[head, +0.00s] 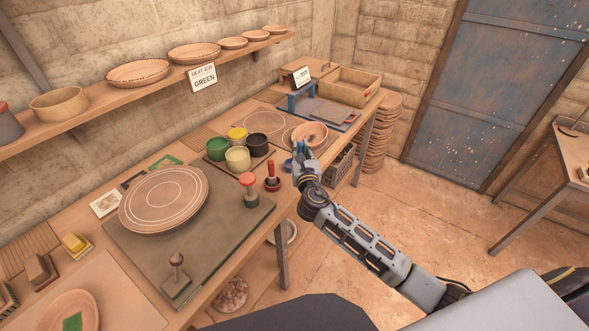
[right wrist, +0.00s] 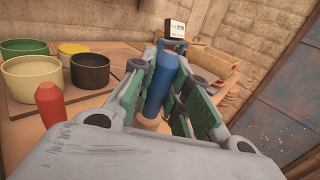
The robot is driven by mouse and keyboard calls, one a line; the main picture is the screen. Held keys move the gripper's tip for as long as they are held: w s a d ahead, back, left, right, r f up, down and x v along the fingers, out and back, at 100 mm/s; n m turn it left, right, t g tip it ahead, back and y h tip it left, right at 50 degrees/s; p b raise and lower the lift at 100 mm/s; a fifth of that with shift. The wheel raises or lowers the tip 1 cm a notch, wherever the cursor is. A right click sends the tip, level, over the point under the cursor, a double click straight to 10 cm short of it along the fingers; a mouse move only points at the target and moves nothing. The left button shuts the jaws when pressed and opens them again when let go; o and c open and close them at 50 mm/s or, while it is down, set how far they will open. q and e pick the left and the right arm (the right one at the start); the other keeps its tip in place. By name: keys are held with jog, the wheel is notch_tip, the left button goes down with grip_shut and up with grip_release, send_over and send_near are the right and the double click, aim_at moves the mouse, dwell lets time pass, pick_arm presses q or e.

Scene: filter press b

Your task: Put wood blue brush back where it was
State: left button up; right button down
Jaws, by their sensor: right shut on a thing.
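In the right wrist view, a blue thing with a pale wood-coloured part at its lower end (right wrist: 158,88) stands between the fingers of my right gripper (right wrist: 155,95). It looks like the wood blue brush, and the gripper is shut on it. In the head view my right gripper (head: 301,152) is at the bench's front edge, right of the paint pots, and largely hides what it holds. My left gripper is not in view.
Green, yellow, cream and black pots (head: 237,158) stand left of the gripper. A terracotta bowl (head: 311,131) is just behind it, with a blue stand (head: 302,97) further back. Red-handled tools (head: 272,178) stand close by at the front. A wooden box (head: 350,86) is at the far end.

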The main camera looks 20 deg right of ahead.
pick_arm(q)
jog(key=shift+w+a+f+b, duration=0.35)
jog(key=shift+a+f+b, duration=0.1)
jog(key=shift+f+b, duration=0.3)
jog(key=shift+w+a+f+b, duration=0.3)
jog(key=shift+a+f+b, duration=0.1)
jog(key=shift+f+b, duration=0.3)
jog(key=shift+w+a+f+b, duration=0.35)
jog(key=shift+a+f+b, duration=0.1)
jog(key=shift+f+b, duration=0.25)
pick_arm(e)
jog(key=w+r, duration=0.5)
jog(key=w, duration=0.3)
jog(key=shift+a+h, duration=0.3)
jog(key=shift+a, duration=0.05)
jog(key=shift+f, duration=0.1)
